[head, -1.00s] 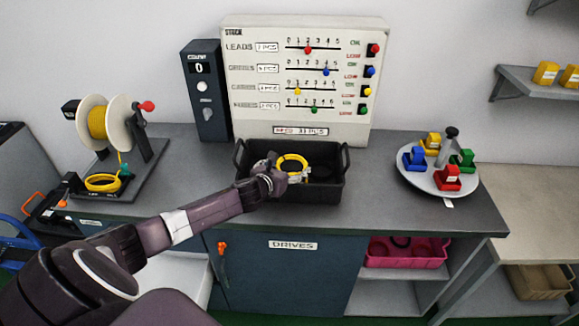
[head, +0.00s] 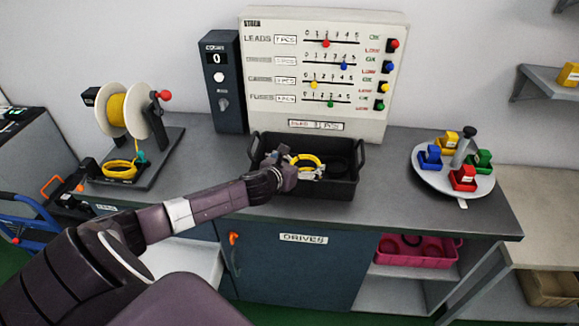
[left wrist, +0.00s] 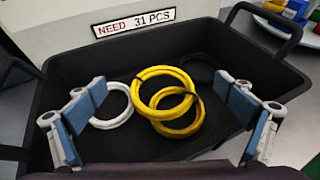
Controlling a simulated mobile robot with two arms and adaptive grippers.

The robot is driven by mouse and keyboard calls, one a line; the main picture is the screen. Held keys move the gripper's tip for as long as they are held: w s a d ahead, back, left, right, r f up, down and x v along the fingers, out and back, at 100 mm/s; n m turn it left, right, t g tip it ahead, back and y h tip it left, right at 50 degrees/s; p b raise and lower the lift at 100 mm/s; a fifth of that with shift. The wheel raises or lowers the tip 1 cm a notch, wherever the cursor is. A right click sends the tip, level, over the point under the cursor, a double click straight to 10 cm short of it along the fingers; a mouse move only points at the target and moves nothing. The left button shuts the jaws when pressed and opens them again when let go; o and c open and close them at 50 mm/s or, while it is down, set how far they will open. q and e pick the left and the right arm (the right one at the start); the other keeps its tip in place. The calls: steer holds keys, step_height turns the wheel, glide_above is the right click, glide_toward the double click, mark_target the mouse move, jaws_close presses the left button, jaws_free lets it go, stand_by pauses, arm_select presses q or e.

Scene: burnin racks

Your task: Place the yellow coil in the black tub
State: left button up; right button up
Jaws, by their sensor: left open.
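The black tub (head: 312,194) stands on the grey counter below the stock board. In the left wrist view, two yellow coils (left wrist: 165,78) lie overlapping on the floor of the tub (left wrist: 130,68). A white coil (left wrist: 112,108) lies left of them, and a dark coil shows faintly behind. Another yellow coil (head: 119,170) lies at the foot of the spool stand on the left. My left gripper (head: 291,163) is at the tub's left part, fingers spread. In its wrist view the fingers (left wrist: 160,86) stand apart on either side of the coils, touching none. My right gripper is not in view.
The stock board (head: 322,75) and a dark counter box (head: 224,85) stand behind the tub. The spool stand (head: 127,115) is at the left. A round tray (head: 453,184) with several coloured blocks is at the right. Counter between tub and round tray is clear.

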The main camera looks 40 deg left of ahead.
arm_select(q)
steer(key=b+v, duration=0.1)
steer(key=v, duration=0.8)
steer(key=shift+s+r, duration=0.2)
steer(key=shift+s, duration=0.1)
